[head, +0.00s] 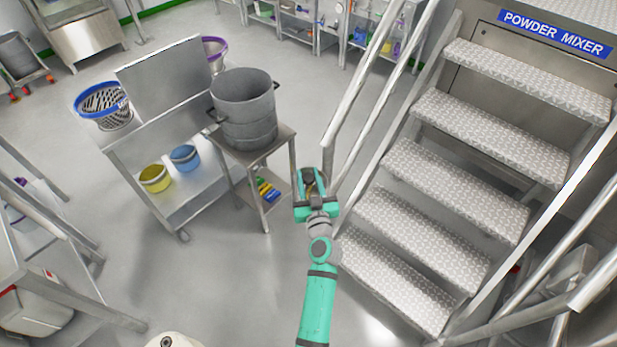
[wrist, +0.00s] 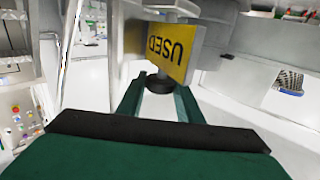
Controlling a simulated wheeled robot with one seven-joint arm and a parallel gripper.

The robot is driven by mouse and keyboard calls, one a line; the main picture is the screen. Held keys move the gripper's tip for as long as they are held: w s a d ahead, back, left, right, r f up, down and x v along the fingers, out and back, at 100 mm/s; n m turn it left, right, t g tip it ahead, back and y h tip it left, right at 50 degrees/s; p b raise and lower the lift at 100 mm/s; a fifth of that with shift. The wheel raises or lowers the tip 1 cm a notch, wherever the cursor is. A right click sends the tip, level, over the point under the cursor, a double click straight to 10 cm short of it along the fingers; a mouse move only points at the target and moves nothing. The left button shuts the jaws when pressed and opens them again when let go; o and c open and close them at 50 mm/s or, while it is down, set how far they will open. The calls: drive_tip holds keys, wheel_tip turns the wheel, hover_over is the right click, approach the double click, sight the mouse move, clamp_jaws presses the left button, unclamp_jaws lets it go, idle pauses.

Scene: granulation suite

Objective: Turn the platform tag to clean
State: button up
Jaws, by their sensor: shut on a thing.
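The platform tag (wrist: 183,50) is a yellow plate with the black word USED on the face toward the wrist camera. A dark round piece (wrist: 159,84) sits below the plate, between my fingers. My gripper (wrist: 158,92) is shut on the tag at this lower part, one green finger on each side. In the head view my gripper (head: 314,182) is beside the lower end of the platform stair handrail, and it mostly hides the tag there. No CLEAN face is readable.
The metal stairs (head: 455,190) with handrails (head: 375,85) rise close on the right, under a POWDER MIXER sign (head: 555,34). A grey drum (head: 245,110) stands on a small table at the left. A steel cart (head: 190,195) holds yellow and blue buckets. Open floor lies left of my arm.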

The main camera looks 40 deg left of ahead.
drive_tip(key=shift+w+d+n+g+y, duration=0.1)
drive_tip(key=shift+d+n+g+y, duration=0.05)
drive_tip(key=shift+n+g+y, duration=0.15)
drive_tip(key=shift+w+r+n+g+y, duration=0.1)
drive_tip(key=shift+w+n+g+y, duration=0.05)
drive_tip(key=shift+n+g+y, duration=1.45)
drive_tip(key=n+g, duration=0.1)
drive_tip(key=g, duration=0.2)
drive_tip(key=n+g, duration=0.2)
drive_tip(key=g, duration=0.1)
drive_tip(key=shift+y, duration=0.3)
drive_tip(key=n+g, duration=0.4)
drive_tip(key=g, duration=0.2)
drive_tip(key=shift+n+g, duration=0.6)
drive_tip(key=shift+g, duration=0.3)
drive_tip(key=shift+s+n+g+h, duration=0.3)
drive_tip(key=shift+n+g+h, duration=0.2)
drive_tip(key=shift+g+h, duration=0.15)
drive_tip(key=shift+g, duration=0.25)
drive_tip(key=o, duration=1)
drive_tip(key=shift+o, duration=0.2)
